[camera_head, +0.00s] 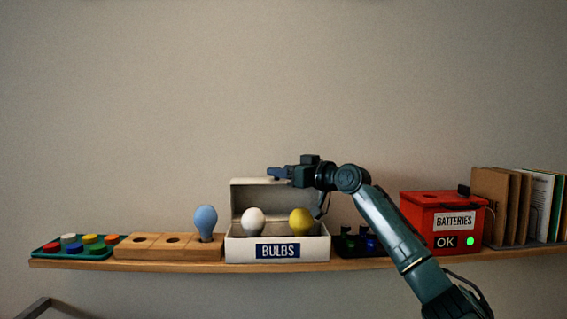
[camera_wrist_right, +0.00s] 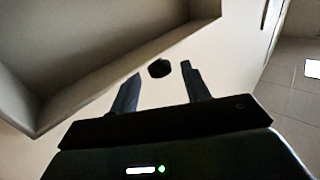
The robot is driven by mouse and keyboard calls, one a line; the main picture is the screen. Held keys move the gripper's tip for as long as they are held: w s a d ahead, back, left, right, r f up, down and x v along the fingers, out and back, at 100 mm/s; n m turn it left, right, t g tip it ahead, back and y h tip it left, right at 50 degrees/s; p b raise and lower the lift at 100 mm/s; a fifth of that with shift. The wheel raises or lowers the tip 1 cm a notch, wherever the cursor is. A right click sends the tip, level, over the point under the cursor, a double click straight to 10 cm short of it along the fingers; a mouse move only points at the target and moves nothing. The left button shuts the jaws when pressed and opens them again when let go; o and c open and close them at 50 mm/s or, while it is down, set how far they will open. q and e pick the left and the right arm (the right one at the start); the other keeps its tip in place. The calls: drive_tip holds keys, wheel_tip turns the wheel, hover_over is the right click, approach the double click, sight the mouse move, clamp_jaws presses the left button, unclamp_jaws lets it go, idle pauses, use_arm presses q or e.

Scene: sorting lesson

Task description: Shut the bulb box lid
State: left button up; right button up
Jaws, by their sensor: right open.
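The bulb box (camera_head: 236,255) is an off-white box with a blue BULBS label, standing on the wooden shelf. Its lid (camera_head: 248,190) is open and stands up at the back. A white bulb (camera_head: 253,221) and a yellow bulb (camera_head: 301,221) sit in the box. My right gripper (camera_head: 277,173) is above the box, at the lid's top edge; whether it touches cannot be told. In the right wrist view the gripper (camera_wrist_right: 159,90) has its fingers apart, with a small dark round thing (camera_wrist_right: 159,68) beyond them. A pale hollow panel, perhaps the lid (camera_wrist_right: 110,75), fills the upper left there.
Left of the box are a wooden holder (camera_head: 135,248) with a blue bulb (camera_head: 205,221) and a green tray (camera_head: 60,253) of coloured pieces. Dark items (camera_head: 350,243) stand at the box's right, then a red batteries box (camera_head: 420,218) and books (camera_head: 495,200). The wall above is clear.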

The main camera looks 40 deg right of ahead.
drive_tip(key=shift+w, duration=0.3)
drive_tip(key=shift+c, duration=0.6)
clamp_jaws()
